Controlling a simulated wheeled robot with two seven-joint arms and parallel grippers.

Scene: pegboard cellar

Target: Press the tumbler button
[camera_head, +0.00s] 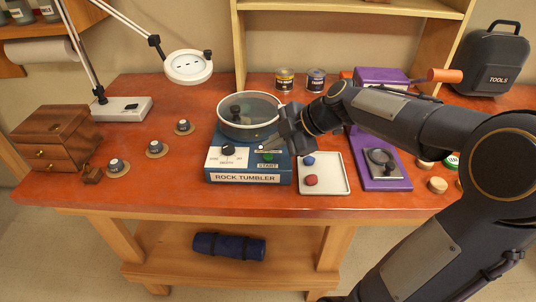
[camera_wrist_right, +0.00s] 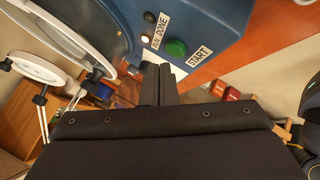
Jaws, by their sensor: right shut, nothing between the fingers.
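The blue rock tumbler (camera_head: 248,177) stands on the bench, with a round clear-lidded drum (camera_head: 250,112) on top and a dark dial on its front. Its green START button (camera_head: 268,156) shows beside the START label, and clearly in the wrist view (camera_wrist_right: 176,47). My right gripper (camera_head: 267,147) is shut and empty, its fingertips just above the tumbler's front panel near the button. In the wrist view the fingertips (camera_wrist_right: 157,70) appear below and left of the button, apart from it in the picture. Contact cannot be told. My left gripper is out of view.
A white tray (camera_head: 339,187) with a blue and a red stone lies right of the tumbler. A purple stand (camera_head: 384,186) is beyond it. Small knob-like pieces and a wooden drawer box (camera_head: 57,137) are at left. Run and done lamps (camera_wrist_right: 145,38) sit near the button.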

